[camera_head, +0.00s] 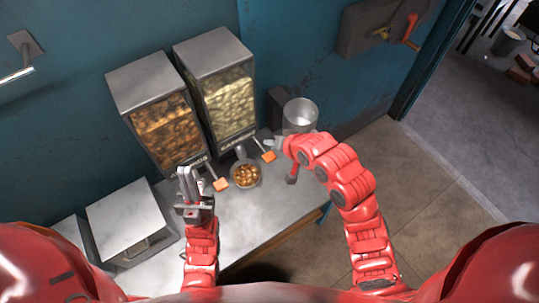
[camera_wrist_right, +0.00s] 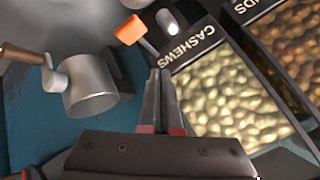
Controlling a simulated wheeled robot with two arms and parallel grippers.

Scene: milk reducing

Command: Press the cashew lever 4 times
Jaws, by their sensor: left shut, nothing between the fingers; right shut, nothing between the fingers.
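The cashew dispenser (camera_head: 228,103) holds pale nuts and has an orange lever (camera_head: 268,156) at its lower front. In the right wrist view the orange lever (camera_wrist_right: 130,30) and the CASHEWS label (camera_wrist_right: 186,46) are upside down. My right gripper (camera_head: 272,145) is shut and empty beside the cashew lever. In the wrist view its fingertips (camera_wrist_right: 159,74) are close below the lever, with a visible gap in the picture. My left gripper (camera_head: 188,178) is shut and empty in front of the brown-nut dispenser (camera_head: 164,130). A bowl (camera_head: 246,176) with brown nuts stands on the counter between the levers.
A second orange lever (camera_head: 220,185) belongs to the brown-nut dispenser. A metal pot (camera_head: 300,114) is behind my right wrist; its brown handle (camera_wrist_right: 20,54) shows in the wrist view. A grey box (camera_head: 130,220) stands at the counter's left. The front of the counter (camera_head: 240,225) is clear.

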